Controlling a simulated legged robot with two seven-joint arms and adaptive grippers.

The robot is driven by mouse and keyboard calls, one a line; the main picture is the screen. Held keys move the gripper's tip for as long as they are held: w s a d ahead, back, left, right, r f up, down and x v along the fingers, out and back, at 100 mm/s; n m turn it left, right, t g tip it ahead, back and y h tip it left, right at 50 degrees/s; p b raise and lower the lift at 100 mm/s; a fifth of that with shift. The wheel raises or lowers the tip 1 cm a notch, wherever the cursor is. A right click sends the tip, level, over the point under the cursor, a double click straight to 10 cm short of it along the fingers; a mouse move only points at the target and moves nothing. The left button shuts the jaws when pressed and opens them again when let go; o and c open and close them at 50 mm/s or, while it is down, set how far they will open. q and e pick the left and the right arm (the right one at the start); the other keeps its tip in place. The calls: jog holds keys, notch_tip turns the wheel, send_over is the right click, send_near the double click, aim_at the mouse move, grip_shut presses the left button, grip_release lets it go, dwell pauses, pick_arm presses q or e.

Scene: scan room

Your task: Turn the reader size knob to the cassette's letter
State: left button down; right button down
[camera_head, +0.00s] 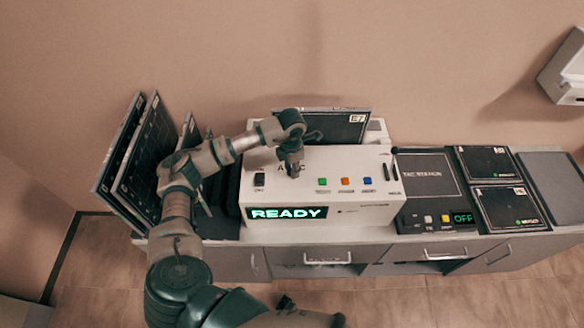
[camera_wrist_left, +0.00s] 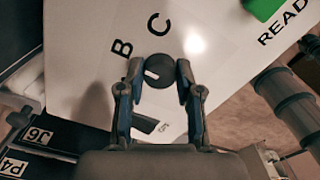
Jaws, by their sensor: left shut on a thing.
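The reader (camera_head: 330,160) is a white box with a lit READY display (camera_head: 287,213). My left gripper (camera_head: 293,172) reaches down onto its top and hides the knob in the head view. In the left wrist view the dark round size knob (camera_wrist_left: 160,71) sits between the fingertips of my left gripper (camera_wrist_left: 158,76), which is shut on it. The knob's white mark is on its left side. Letters B (camera_wrist_left: 122,47) and C (camera_wrist_left: 158,24) show beyond it; other letters are hidden. A dark cassette (camera_head: 325,124) labelled seemingly E7 stands at the reader's back.
Green, orange and blue buttons (camera_head: 345,181) lie right of the knob. Dark panels (camera_head: 135,160) stand at left. A TAC station (camera_head: 428,175) with an OFF display and flat cassettes (camera_head: 508,208) is at right. A dark part at the bottom edge may be my right gripper.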

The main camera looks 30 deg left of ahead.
pick_arm(q)
jog(key=shift+a, duration=0.1)
jog(key=c, duration=0.8)
grip_release()
jog(key=shift+o, duration=0.2)
notch_tip(320, 180, up, 12)
jog(key=shift+w+a+f, duration=0.1)
jog(key=shift+f, duration=0.05)
